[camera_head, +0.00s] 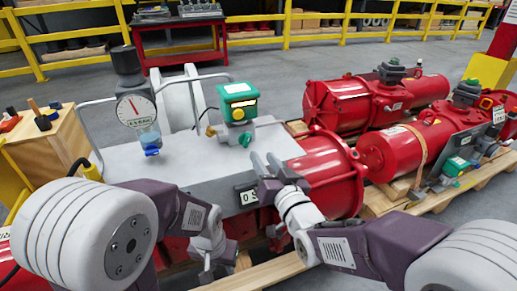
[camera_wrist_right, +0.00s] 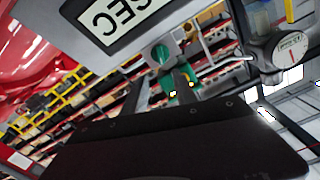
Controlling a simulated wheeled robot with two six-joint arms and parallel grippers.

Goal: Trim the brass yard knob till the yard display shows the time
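A white display plate (camera_head: 247,196) sits on the front of the grey cabinet (camera_head: 190,168). My right gripper covers part of it, and only a "0" shows. In the right wrist view a display (camera_wrist_right: 118,20) appears upside down with "SEC" in view; its digits are out of frame. I cannot make out a brass knob in either view. My right gripper (camera_head: 267,164) is at the cabinet's front upper edge, fingers apart with nothing seen between them; it also shows in the right wrist view (camera_wrist_right: 173,92). My left gripper (camera_head: 207,268) hangs low before the cabinet, its fingers unclear.
A green-topped box (camera_head: 238,98) with a teal knob (camera_head: 245,139) and a pressure gauge (camera_head: 137,109) with a blue knob (camera_head: 152,152) stand on the cabinet. Red cylinders (camera_head: 335,170) lie close on the right. A wooden box (camera_head: 50,140) is at left.

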